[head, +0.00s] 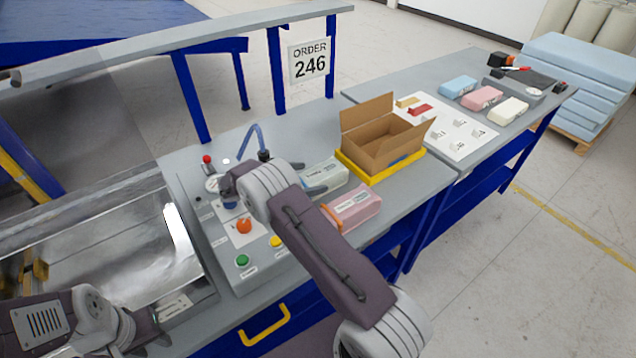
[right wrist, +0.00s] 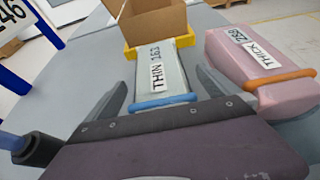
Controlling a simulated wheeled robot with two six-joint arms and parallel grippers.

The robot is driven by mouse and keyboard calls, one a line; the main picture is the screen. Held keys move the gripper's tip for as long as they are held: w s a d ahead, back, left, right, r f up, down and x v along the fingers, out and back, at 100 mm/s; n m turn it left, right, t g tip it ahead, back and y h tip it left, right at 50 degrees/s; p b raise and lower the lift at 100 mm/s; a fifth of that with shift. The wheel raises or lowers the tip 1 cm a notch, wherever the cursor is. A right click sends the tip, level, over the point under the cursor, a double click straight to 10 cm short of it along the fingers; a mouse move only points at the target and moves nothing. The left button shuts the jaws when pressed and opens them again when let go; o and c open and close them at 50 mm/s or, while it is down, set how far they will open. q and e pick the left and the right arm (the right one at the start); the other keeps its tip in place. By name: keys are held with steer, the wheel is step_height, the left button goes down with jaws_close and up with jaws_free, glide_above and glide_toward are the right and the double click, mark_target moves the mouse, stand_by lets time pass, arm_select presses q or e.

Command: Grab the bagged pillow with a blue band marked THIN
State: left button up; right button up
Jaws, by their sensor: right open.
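The THIN bagged pillow (head: 326,172) is a pale, whitish-green pack lying on the grey bench in front of the cardboard box. In the right wrist view the THIN pillow (right wrist: 172,68) shows its label and a blue band (right wrist: 163,102) around its near end. My right gripper (head: 308,178) is at its near end. In the right wrist view its open fingers (right wrist: 161,86) stand on either side of the pillow's banded end, with gaps visible. My left gripper (head: 150,335) is at the lower left by the metal tray, its fingers hard to make out.
A pink THICK pillow (head: 354,205) with an orange band lies just right of the THIN one. An open cardboard box (head: 380,150) sits in a yellow tray (head: 352,173) behind. Buttons, including a green one (head: 242,261), are on the panel at left.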

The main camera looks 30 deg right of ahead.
mark_target(311, 185)
arm_select(q)
steer(key=shift+w+f, duration=0.2)
steer(key=shift+f, duration=0.05)
arm_select(e)
steer(key=shift+w+d+f, duration=0.25)
steer(key=shift+d+f, duration=0.15)
steer(key=shift+d, duration=0.3)
arm_select(q)
steer(key=shift+s, duration=0.1)
arm_select(e)
steer(key=shift+s+r, duration=0.1)
steer(key=c, duration=1.3)
arm_select(q)
step_height(311, 185, up, 8)
steer(key=p, duration=0.7)
steer(key=shift+f+p, duration=0.15)
steer(key=shift+p, duration=0.15)
arm_select(e)
step_height(311, 185, up, 10)
